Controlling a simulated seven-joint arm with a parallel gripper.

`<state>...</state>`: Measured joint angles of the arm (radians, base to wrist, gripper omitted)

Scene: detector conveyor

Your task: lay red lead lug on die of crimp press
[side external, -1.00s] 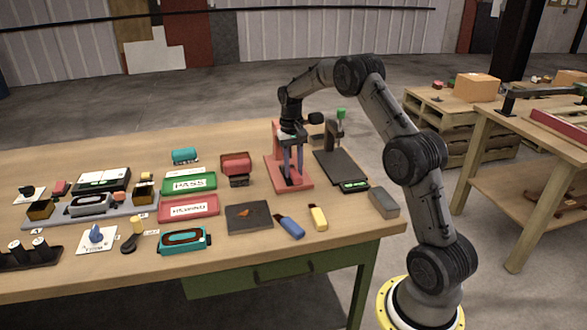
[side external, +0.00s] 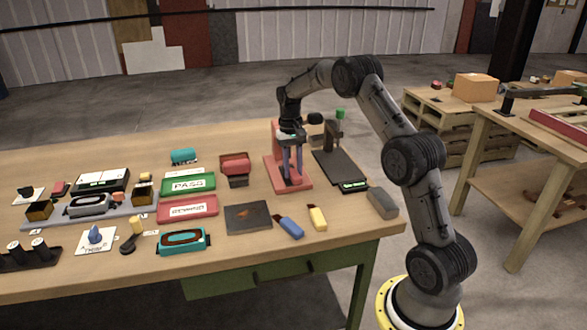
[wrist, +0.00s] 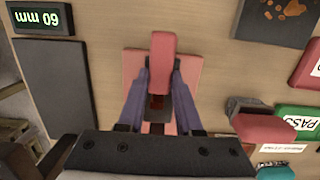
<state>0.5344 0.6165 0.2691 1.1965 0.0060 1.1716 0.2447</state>
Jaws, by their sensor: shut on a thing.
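The crimp press has a red base plate (side external: 300,184) and a red upright (side external: 277,135) behind my gripper. My gripper (side external: 292,174) points down over the base. In the wrist view, its fingers (wrist: 163,80) are shut on a red block-like piece, which looks like the red lead lug (wrist: 162,52). The lug sits between the fingertips and reaches toward the front edge of the base plate (wrist: 190,75). A dark die (wrist: 155,108) shows between the fingers, partly hidden. I cannot tell whether the lug touches the die.
A dark mat with a green display (side external: 340,166) lies right of the press. A red bin (side external: 236,165) and the green PASS tray (side external: 188,184) stand left. A dark plate (side external: 248,218), a blue marker-like piece (side external: 291,228) and a yellow one (side external: 318,218) lie in front.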

